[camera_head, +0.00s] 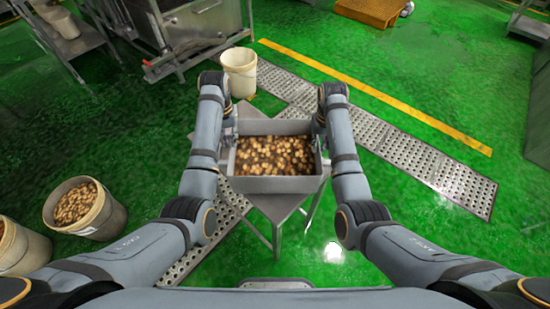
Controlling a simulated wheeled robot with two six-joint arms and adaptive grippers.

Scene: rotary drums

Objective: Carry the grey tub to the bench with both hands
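The grey tub (276,185) is an open rectangular box in the middle of the head view, filled with brown rounded pieces. It is level, on or just over a small metal stand (275,206); I cannot tell whether they touch. My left gripper (229,138) is at the tub's left side wall and my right gripper (318,142) is at its right side wall. The fingers are small and partly hidden by my wrists, so I cannot tell whether they are closed on the walls.
A cream bucket (239,75) stands behind the tub. A bucket of brown pieces (85,208) and another bucket (20,248) are at lower left. A metal machine (200,30) stands at the back. Perforated floor plates (400,150) cross the green floor, which is open at right.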

